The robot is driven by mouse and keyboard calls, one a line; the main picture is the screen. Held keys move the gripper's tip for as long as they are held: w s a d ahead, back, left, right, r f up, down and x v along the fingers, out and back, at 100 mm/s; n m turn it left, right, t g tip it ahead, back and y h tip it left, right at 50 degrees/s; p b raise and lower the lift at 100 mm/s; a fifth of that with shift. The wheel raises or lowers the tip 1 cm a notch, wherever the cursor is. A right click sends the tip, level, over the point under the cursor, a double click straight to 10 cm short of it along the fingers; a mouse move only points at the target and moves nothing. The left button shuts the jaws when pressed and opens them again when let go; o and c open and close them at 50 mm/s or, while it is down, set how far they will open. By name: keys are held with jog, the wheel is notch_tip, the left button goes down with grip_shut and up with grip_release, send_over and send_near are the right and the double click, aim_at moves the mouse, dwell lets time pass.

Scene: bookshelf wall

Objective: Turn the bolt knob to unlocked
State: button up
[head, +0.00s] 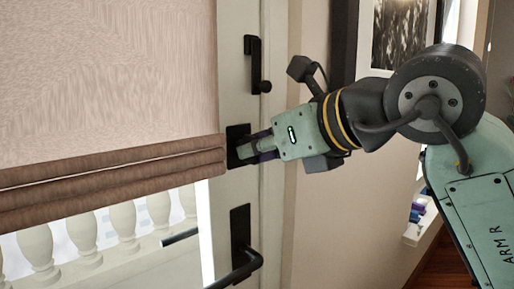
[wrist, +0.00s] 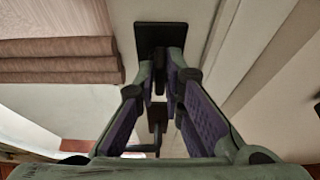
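The black bolt plate (head: 238,134) is on the edge of the white door, between two other pieces of black door hardware. It also shows at the top middle of the wrist view (wrist: 160,35). My gripper (head: 250,150) reaches it from the right, its fingertips at the plate. In the wrist view, the purple-padded fingers of my gripper (wrist: 163,75) stand on both sides of a narrow gap just below the plate. A small dark piece shows in this gap, but I cannot tell whether the fingers touch it. The knob's shape and turn are mostly hidden by the fingers.
A black upright handle (head: 254,62) is above the plate. A black lever handle (head: 241,240) is below it. A brown folded blind (head: 110,170) covers much of the door glass on the left. The beige wall and a framed picture (head: 400,35) are to the right.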

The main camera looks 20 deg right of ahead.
jog(key=o, duration=0.4)
jog(key=v, duration=1.2)
dwell(0.3)
